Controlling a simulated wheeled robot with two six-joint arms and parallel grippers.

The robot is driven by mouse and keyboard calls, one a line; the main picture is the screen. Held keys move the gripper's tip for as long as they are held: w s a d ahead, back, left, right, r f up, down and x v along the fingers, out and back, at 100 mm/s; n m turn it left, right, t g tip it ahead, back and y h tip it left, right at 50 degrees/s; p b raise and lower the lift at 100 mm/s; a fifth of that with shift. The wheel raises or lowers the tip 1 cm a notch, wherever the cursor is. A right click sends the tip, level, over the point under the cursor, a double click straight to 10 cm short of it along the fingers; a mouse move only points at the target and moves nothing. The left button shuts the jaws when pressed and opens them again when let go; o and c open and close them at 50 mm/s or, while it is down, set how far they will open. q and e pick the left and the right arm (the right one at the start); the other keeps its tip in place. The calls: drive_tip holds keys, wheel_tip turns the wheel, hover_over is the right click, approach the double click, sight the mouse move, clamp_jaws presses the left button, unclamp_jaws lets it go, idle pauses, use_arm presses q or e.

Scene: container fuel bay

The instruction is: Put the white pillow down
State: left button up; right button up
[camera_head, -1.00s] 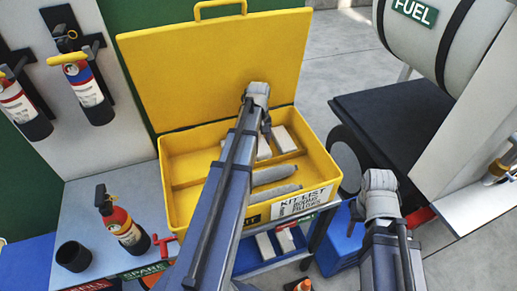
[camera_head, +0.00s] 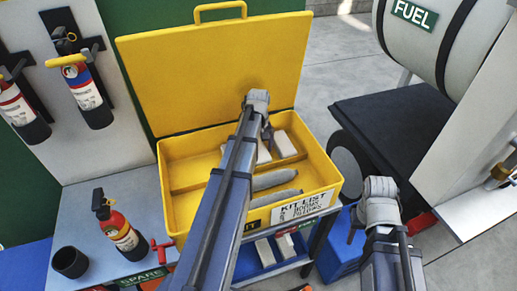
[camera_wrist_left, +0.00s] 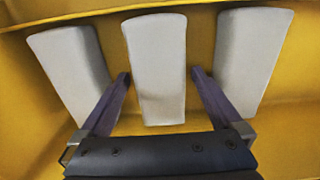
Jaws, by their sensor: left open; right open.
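Three white pillows lie side by side in the yellow kit box; the left wrist view shows the left one (camera_wrist_left: 72,65), the middle one (camera_wrist_left: 158,75) and the right one (camera_wrist_left: 250,55). My left gripper (camera_wrist_left: 161,76) is open, its fingers on either side of the middle pillow with a gap at each side. It holds nothing. In the head view my left arm reaches into the yellow box (camera_head: 178,212) and partly hides the pillows; one shows at the right (camera_head: 285,144). My right gripper (camera_head: 355,226) is open and empty, right of the box.
The box's yellow lid (camera_head: 215,70) stands open behind. Grey booms (camera_head: 275,179) lie in the front compartment. A red fire extinguisher (camera_head: 120,230) and a black cup (camera_head: 71,261) stand on the bench left of the box. A blue bin (camera_head: 342,255) is low at the right.

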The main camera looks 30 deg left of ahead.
use_arm(q)
wheel_tip(320, 180, up, 12)
drive_tip(key=p, duration=1.2)
drive_tip(key=shift+r, duration=0.15)
drive_tip(key=s+d+m, duration=0.4)
drive_tip(key=s+d, duration=0.1)
drive_tip(key=d, duration=0.5)
drive_tip(key=s+d+m, duration=0.5)
drive_tip(key=s+d, duration=0.1)
drive_tip(key=d, duration=0.4)
drive_tip(key=s+d+m+y, duration=0.1)
drive_tip(key=s+d+m, duration=0.3)
drive_tip(key=d, duration=0.6)
drive_tip(key=shift+s+d+m, duration=0.25)
drive_tip(key=shift+s+m, duration=0.15)
drive_tip(key=shift+s, duration=0.35)
